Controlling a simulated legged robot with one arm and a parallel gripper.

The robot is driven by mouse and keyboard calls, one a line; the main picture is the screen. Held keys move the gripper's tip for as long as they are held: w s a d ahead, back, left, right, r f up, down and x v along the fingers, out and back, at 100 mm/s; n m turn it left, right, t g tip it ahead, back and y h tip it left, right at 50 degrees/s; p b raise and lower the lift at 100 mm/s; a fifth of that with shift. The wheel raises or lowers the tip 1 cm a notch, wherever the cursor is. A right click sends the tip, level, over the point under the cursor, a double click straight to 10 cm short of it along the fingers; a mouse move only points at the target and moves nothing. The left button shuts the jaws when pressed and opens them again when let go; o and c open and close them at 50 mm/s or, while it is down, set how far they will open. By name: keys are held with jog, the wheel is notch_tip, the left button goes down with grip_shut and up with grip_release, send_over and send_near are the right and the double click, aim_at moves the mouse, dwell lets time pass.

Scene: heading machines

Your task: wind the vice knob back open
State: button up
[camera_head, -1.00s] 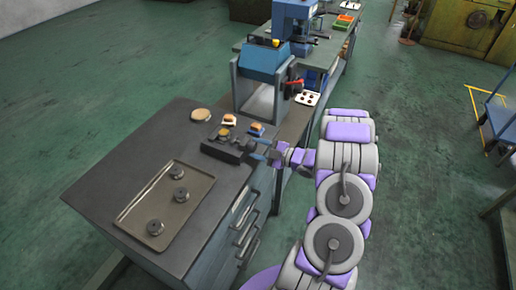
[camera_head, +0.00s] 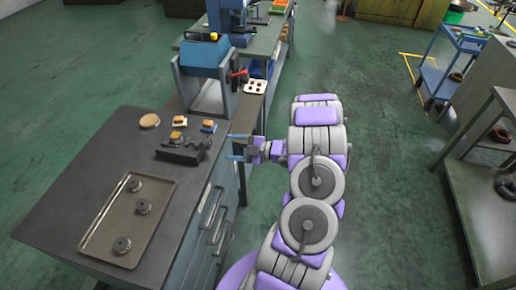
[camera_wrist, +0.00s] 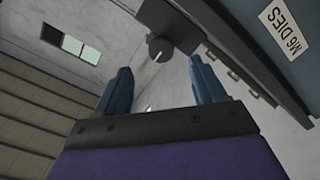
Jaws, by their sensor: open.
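The dark vice (camera_head: 180,153) sits on the grey bench top near its right edge, with its round knob (camera_head: 204,143) on the right end. In the wrist view a dark round knob (camera_wrist: 160,47) with a pale line on its face shows ahead, between the fingertips in the picture. My gripper (camera_head: 233,147) is open and empty, to the right of the vice with a gap, out past the bench edge. Its two blue fingers also show spread apart in the wrist view (camera_wrist: 160,64).
A metal tray (camera_head: 165,205) with several dark round parts lies on the bench. A round tan disc (camera_head: 149,121) and small blocks (camera_head: 208,126) lie behind the vice. A blue machine (camera_head: 204,60) stands beyond. A label "M6 DIES" (camera_wrist: 287,30) shows on a nearby surface.

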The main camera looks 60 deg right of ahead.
jog(key=f+p+v, duration=0.1)
jog(key=v, duration=0.8)
jog(key=shift+s+r, duration=0.15)
jog(key=shift+r, duration=0.3)
jog(key=shift+d, duration=0.1)
